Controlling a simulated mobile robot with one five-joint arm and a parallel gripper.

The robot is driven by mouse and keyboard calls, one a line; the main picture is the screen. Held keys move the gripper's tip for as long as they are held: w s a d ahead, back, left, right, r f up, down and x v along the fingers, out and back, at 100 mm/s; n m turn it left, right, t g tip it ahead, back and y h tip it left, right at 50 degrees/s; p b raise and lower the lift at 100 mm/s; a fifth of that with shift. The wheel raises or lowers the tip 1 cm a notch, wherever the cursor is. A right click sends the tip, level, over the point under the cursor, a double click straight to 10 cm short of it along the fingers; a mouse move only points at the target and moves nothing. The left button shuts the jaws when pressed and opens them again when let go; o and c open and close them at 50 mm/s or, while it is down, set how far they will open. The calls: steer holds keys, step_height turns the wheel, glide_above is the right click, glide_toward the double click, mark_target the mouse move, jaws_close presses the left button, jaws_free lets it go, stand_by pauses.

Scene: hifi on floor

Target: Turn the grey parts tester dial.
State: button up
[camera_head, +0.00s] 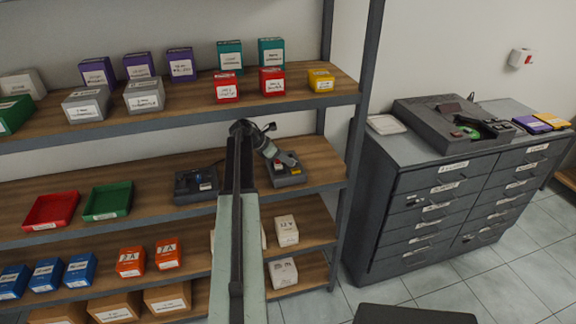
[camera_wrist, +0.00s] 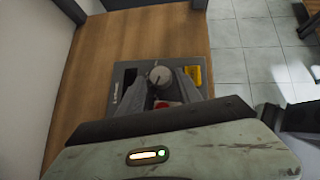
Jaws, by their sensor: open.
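The grey parts tester (camera_head: 288,180) sits near the right end of the middle wooden shelf. In the wrist view the tester (camera_wrist: 120,92) shows a dark slot, a yellow part and a red patch. Its round pale grey dial (camera_wrist: 160,75) stands near the middle. My gripper (camera_wrist: 163,86) is open and empty over the tester, with its two fingers either side of the dial's near side. I cannot tell whether they touch it. In the head view my gripper (camera_head: 275,157) reaches down over the tester and hides the dial.
A second dark device (camera_head: 196,186) stands left of the tester. Red (camera_head: 52,210) and green (camera_head: 108,201) trays are farther left. The upper shelf (camera_head: 300,98) with boxes runs above. A grey shelf post (camera_head: 352,150) is to the right, then a drawer cabinet (camera_head: 440,190).

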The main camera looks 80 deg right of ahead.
steer(key=shift+x, duration=1)
jaws_close()
steer(key=shift+w+d+r, duration=0.1)
steer(key=shift+w+d, duration=0.1)
steer(key=shift+d, duration=0.05)
steer(key=shift+s+a, duration=0.1)
steer(key=shift+a, duration=0.05)
steer(key=shift+m+g+y, duration=0.7)
steer(key=shift+m+y, duration=0.5)
steer(key=shift+m, duration=0.6)
steer(key=shift+m+y, duration=0.9)
steer(key=shift+m, duration=0.2)
